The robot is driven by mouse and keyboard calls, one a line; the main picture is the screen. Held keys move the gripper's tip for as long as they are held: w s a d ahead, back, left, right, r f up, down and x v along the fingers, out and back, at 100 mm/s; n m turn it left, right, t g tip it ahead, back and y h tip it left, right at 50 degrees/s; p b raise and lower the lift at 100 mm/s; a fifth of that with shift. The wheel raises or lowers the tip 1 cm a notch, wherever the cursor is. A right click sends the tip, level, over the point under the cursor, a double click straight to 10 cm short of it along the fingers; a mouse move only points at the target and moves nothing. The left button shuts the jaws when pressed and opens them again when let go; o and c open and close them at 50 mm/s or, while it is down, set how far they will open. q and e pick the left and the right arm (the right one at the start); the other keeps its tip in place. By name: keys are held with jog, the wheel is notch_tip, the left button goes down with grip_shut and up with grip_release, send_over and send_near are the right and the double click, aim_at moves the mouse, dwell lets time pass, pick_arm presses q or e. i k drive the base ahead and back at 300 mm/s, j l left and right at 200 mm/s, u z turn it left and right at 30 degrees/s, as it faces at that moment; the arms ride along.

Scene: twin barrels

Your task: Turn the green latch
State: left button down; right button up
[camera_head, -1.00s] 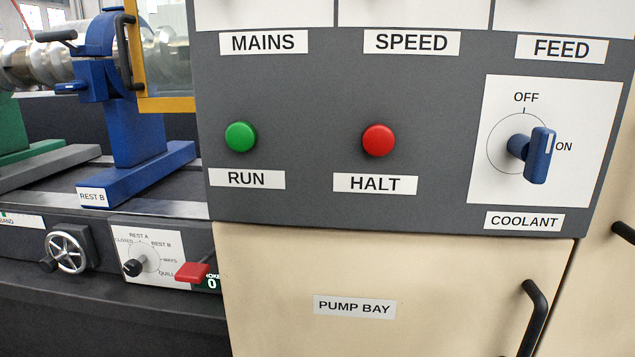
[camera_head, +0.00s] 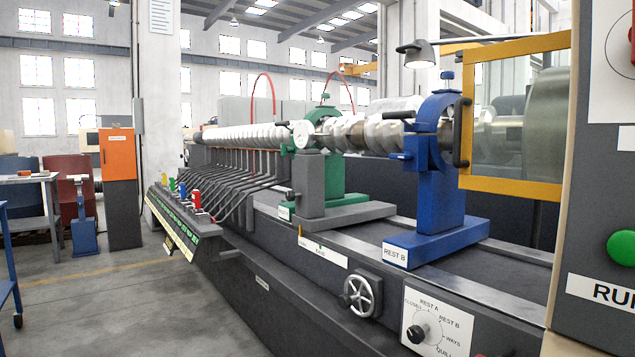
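A green rest (camera_head: 330,172) stands on the machine bed at mid-picture, around the long shaft (camera_head: 350,133). A grey post (camera_head: 309,185) in front hides part of it. Neither of my grippers is in view.
A yellow-framed guard (camera_head: 510,188) and the control panel (camera_head: 600,250) with the green RUN button (camera_head: 622,247) close off the right. A handwheel (camera_head: 360,296) and a selector dial (camera_head: 418,333) are on the bed's front. Open floor (camera_head: 110,300) lies at the left.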

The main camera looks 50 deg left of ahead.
aim_at(284, 149)
jog(key=j+u, duration=0.1)
jog(key=j, duration=0.4)
jog(key=j+u, duration=0.15)
jog(key=j, duration=0.4)
jog(key=j+u, duration=0.1)
jog(key=j, duration=0.4)
jog(key=i+j+u, duration=0.15)
jog(key=j, duration=0.35)
jog(key=j+u, duration=0.1)
jog(key=j, duration=0.4)
jog(key=i+j+u, duration=0.15)
jog(key=j, duration=0.3)
